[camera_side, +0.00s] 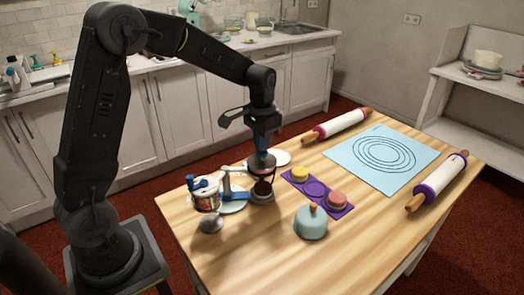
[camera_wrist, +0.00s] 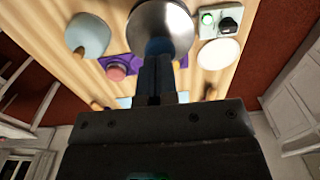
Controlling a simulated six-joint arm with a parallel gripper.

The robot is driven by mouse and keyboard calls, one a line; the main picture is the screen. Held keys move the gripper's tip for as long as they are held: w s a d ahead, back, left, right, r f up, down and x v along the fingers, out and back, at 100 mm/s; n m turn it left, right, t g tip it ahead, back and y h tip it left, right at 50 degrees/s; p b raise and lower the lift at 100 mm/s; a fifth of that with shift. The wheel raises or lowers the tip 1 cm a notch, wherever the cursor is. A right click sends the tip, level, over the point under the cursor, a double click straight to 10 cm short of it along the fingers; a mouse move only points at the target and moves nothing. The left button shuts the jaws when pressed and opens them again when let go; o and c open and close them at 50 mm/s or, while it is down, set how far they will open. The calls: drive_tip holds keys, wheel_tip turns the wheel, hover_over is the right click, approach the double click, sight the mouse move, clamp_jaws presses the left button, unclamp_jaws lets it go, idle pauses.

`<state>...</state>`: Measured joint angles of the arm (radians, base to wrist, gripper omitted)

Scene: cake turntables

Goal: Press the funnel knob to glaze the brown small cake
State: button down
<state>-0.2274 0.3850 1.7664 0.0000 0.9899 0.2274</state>
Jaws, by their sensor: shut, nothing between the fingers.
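The funnel (camera_side: 262,165) stands on its holder with a brown small cake (camera_side: 262,188) below its spout. In the wrist view its round metal bowl (camera_wrist: 160,22) shows at the top, with the blue knob (camera_wrist: 159,46) at its near side. My gripper (camera_side: 263,143) points straight down over the funnel. It is shut, with nothing between the fingers. In the wrist view the closed fingertips (camera_wrist: 157,60) reach to the blue knob and seem to meet it; whether they touch cannot be told. The top of the cake is partly hidden by the funnel.
A purple tray (camera_side: 316,188) holds a yellow cake (camera_side: 299,174) and a pink cake (camera_side: 337,199). A teal dome (camera_side: 310,224) stands in front. Rolling pins (camera_side: 440,180) flank a blue mat (camera_side: 420,155).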

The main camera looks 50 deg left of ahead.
drive_tip(key=shift+f, duration=1)
idle(0.4)
drive_tip(key=shift+r, duration=0.4)
drive_tip(key=shift+f, duration=0.5)
idle(0.9)
drive_tip(key=shift+r, duration=3.55)
